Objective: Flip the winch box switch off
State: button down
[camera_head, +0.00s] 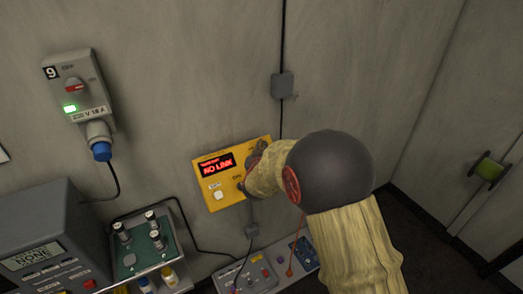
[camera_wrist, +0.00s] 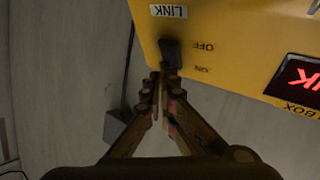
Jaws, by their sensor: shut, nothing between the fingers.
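The yellow winch box (camera_head: 228,203) hangs on the grey wall, with a lit red display (camera_head: 216,165) reading NO LINK and a pale button (camera_head: 218,195). In the wrist view the box (camera_wrist: 235,28) appears upside down. Its dark switch lever (camera_wrist: 171,52) stands beside the OFF and ON labels; I cannot tell its exact setting. My gripper (camera_wrist: 162,74) is shut and empty. Its fingertips are at the lever's ON-side end, very close or touching; I cannot tell which. In the head view my arm and wrist hide most of the switch and gripper.
A grey breaker unit (camera_head: 75,80) marked 9, with a green light and blue plug, is on the wall at left. A grey instrument (camera_head: 40,235), a green board (camera_head: 135,262) and a control panel (camera_head: 245,280) sit below. A cable with a grey junction box (camera_head: 283,84) runs above.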

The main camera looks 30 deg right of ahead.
jog(key=shift+f, duration=0.1)
dwell(0.7)
jog(key=shift+w+f, duration=0.25)
jog(key=shift+a+f+b, duration=0.1)
jog(key=shift+f+b, duration=0.45)
dwell(1.2)
jog(key=shift+s+r, duration=0.15)
jog(key=shift+r, duration=0.05)
jog(key=shift+d+r, duration=0.2)
dwell(0.3)
jog(key=shift+s+r+p, duration=0.15)
jog(key=shift+r+p, duration=0.35)
jog(key=shift+r, duration=0.05)
jog(key=s+r+p, duration=0.2)
jog(key=r, duration=0.1)
jog(key=shift+s, duration=0.35)
